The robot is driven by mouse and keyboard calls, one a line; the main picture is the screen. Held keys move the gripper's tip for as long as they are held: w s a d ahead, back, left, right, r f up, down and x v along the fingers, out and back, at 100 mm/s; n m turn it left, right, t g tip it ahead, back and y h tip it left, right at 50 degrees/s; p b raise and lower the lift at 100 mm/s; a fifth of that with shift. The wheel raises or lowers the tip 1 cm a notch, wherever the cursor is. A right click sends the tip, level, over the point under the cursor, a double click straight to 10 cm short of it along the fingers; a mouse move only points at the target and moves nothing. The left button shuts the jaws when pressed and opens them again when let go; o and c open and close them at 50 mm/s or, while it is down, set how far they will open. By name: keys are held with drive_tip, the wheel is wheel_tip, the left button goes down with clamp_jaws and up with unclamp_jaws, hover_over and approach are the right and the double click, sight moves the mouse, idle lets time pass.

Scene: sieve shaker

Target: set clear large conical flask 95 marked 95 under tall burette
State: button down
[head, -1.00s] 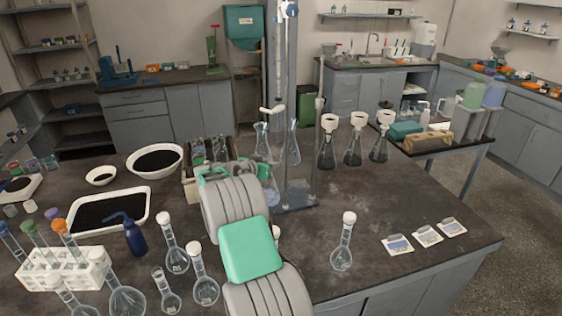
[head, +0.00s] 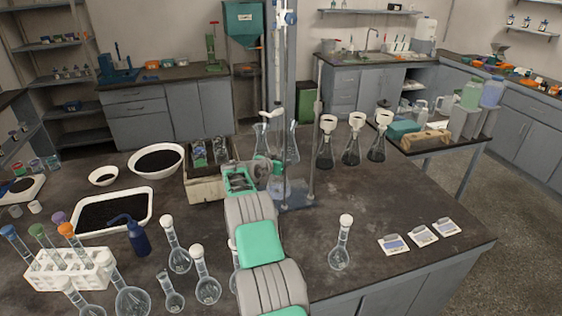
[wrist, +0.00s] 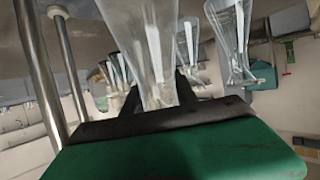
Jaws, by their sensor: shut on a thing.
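My gripper (head: 264,168) is at the foot of the tall burette (head: 278,55), low over the bench. In the wrist view its dark fingers (wrist: 150,100) are shut on a clear conical flask (wrist: 152,50). I cannot read a 95 on it. In the head view two clear flasks show behind my gripper, one left (head: 262,138) and one right (head: 291,140) of the burette's lower end; I cannot tell which is held. The burette's stand has a flat base (head: 296,196) beside my gripper.
A crate (head: 203,188) stands just left of my gripper. Three flasks with white funnels (head: 351,140) stand to the right behind a metal rod (head: 318,110).

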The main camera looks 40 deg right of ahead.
drive_tip(key=shift+f+b, duration=0.15)
drive_tip(key=shift+b, duration=0.15)
drive_tip(key=c, duration=1)
unclamp_jaws()
drive_tip(key=shift+o, duration=0.2)
drive_tip(key=shift+a+r+p, duration=0.15)
drive_tip(key=shift+r+p, duration=0.1)
drive_tip(key=shift+p, duration=0.05)
drive_tip(key=b+v, duration=0.2)
drive_tip(key=v, duration=0.9)
drive_tip(key=shift+a+b, duration=0.3)
drive_tip(key=shift+r, duration=0.1)
